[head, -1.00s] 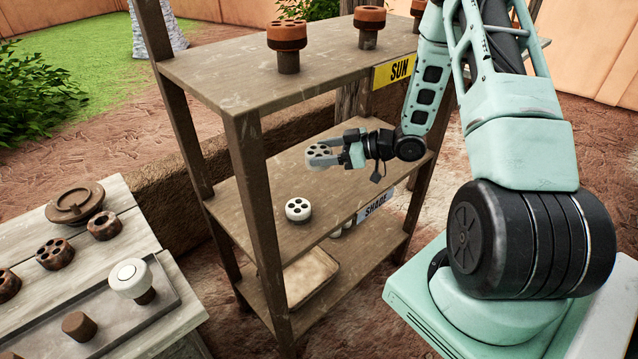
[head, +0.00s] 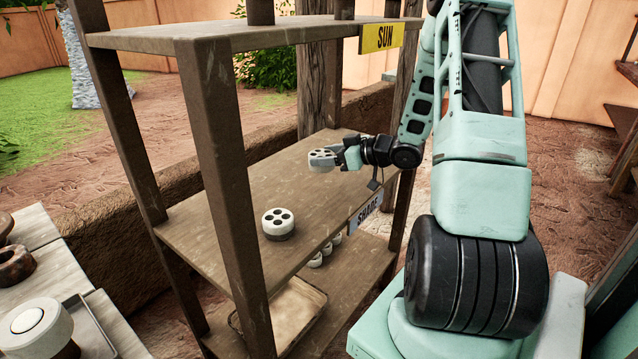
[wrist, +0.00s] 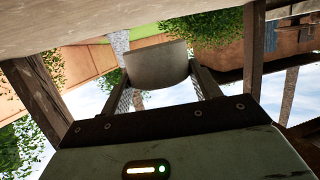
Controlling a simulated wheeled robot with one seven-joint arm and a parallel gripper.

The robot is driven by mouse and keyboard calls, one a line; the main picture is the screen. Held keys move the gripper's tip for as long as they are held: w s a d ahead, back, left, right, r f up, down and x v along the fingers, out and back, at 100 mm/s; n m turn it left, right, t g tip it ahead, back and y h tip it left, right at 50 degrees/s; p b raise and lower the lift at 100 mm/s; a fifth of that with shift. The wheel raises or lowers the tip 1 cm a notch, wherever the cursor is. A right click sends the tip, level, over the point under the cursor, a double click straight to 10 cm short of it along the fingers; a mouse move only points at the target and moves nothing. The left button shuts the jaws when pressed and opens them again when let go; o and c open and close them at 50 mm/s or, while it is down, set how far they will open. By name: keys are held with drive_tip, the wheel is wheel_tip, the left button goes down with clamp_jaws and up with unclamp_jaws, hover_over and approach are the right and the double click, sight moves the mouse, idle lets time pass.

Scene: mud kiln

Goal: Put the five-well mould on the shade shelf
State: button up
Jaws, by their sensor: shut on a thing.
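A pale mould (head: 321,159) with dark wells in its top is in my gripper (head: 340,157). The gripper is shut on it and holds it roughly upright. In the wrist view, which is upside down, the mould (wrist: 157,65) is a plain grey block between the fingers, with a small gap between it and a grey board. The shade shelf (head: 215,200) is the middle board, with the SHADE label (head: 365,212) on its front edge. The held mould is over its back right part. The exact well count is too small to tell.
Another white mould with dark wells (head: 279,222) stands on the shade shelf, front left of the held one. The SUN shelf (head: 200,40) is above, and corner posts (head: 232,170) bound the rack. Bare board lies between the two moulds. A tray (head: 290,305) is below.

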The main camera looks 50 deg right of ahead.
sight(327, 190)
drive_tip(key=shift+f+b, duration=0.5)
drive_tip(key=shift+f, duration=2.65)
drive_tip(key=shift+f, duration=0.2)
drive_tip(key=o, duration=1.2)
drive_tip(key=shift+r, duration=0.25)
drive_tip(key=p+v, duration=0.1)
drive_tip(key=v, duration=1.1)
